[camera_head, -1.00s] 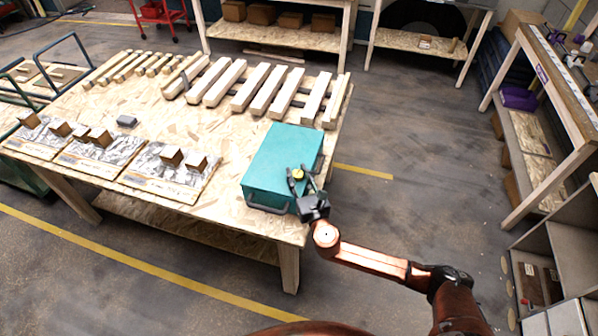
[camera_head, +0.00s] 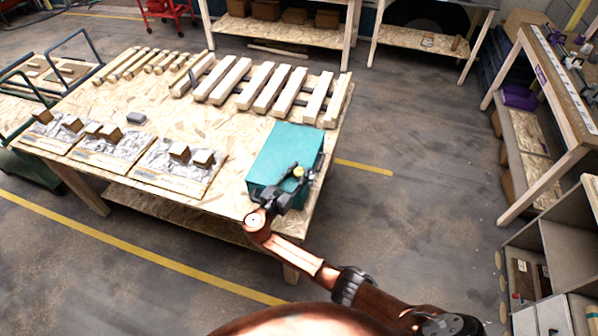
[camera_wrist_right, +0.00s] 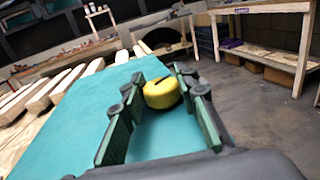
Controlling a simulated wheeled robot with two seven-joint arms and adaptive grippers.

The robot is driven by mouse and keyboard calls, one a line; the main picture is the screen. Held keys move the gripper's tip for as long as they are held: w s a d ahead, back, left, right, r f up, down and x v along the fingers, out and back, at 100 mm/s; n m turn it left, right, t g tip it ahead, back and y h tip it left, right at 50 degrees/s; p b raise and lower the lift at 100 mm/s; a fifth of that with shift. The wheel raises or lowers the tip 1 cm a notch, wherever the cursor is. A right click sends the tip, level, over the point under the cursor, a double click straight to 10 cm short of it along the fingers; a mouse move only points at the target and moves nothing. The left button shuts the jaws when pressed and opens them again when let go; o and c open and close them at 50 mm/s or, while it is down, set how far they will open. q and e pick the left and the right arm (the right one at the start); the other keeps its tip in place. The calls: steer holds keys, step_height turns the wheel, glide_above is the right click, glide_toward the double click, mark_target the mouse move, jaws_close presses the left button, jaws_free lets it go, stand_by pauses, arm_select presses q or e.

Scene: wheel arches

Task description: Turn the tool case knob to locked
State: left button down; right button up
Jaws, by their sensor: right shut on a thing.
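The teal tool case (camera_head: 278,150) lies on the near right corner of the wooden table, and its top also fills much of the right wrist view (camera_wrist_right: 90,95). A yellow knob (camera_wrist_right: 162,93) with a dark slot sits on the case top; in the head view the knob (camera_head: 298,171) is small. My right gripper (camera_head: 299,174) reaches over the case from its near side. Its two fingers stand on either side of the knob in the wrist view, shut on it. Its contact faces are partly hidden. My left gripper is not in view.
Pale wooden slats (camera_head: 270,88) lie behind the case. Foil-covered boards (camera_head: 178,168) with small brown blocks lie on the left of the table. A small grey block (camera_head: 136,118) lies behind them. A shelf unit (camera_head: 545,125) stands at the right, with open floor between.

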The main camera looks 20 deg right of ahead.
steer(key=shift+m+g+h, duration=0.6)
steer(key=shift+g, duration=0.1)
steer(key=o, duration=1.2)
steer(key=v, duration=1.2)
steer(key=shift+w, duration=0.15)
